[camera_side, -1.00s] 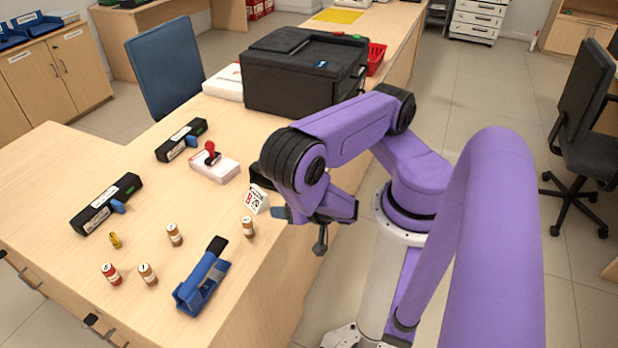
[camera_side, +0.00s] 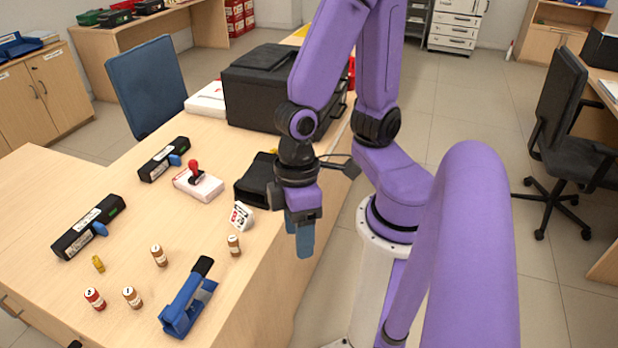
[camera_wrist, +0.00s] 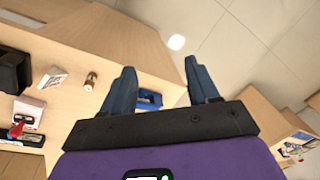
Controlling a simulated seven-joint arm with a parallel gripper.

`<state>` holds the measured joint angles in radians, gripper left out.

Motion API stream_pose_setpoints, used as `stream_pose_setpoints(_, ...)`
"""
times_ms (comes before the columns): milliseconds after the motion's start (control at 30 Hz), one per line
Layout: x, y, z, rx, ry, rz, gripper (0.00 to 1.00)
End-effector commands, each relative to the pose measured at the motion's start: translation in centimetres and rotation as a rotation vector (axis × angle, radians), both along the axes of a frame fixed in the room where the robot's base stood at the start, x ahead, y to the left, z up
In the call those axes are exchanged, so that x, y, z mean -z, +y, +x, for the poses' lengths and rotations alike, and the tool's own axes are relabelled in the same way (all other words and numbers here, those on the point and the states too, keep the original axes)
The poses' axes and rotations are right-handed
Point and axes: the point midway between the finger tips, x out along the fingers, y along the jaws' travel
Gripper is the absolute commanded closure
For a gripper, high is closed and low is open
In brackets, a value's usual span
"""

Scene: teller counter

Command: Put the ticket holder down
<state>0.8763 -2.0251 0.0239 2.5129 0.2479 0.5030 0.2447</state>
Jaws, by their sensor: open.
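The ticket holder, a small white stand with red and black print (camera_side: 241,216), stands on the counter near its right edge, beside a small brown-and-white roll. It also shows in the wrist view (camera_wrist: 52,77), at the upper left. My gripper (camera_side: 304,250) points down with blue fingers, right of the holder and apart from it, by the counter's edge. In the wrist view the fingers (camera_wrist: 161,82) stand well apart with nothing gripped between them.
A large black machine (camera_side: 262,95) is at the back.

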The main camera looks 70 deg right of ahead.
Motion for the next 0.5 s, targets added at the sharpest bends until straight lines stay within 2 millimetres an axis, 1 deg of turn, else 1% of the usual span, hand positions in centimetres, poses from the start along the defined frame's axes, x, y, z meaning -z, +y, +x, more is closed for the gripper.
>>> stream_pose_setpoints(33,-1.5,-0.8,0.1,-0.077,-0.020,-0.002,0.40)
stream_pose_setpoints(100,-3.0,-2.2,0.1,-0.178,-0.043,-0.024,0.40)
stream_pose_setpoints(200,-4.6,-4.1,0.3,-0.290,-0.075,-0.059,0.40)
stream_pose_setpoints(333,-5.9,-5.7,0.5,-0.374,-0.103,-0.096,0.40)
stream_pose_setpoints(500,-6.3,-6.4,0.5,-0.406,-0.111,-0.115,0.40)
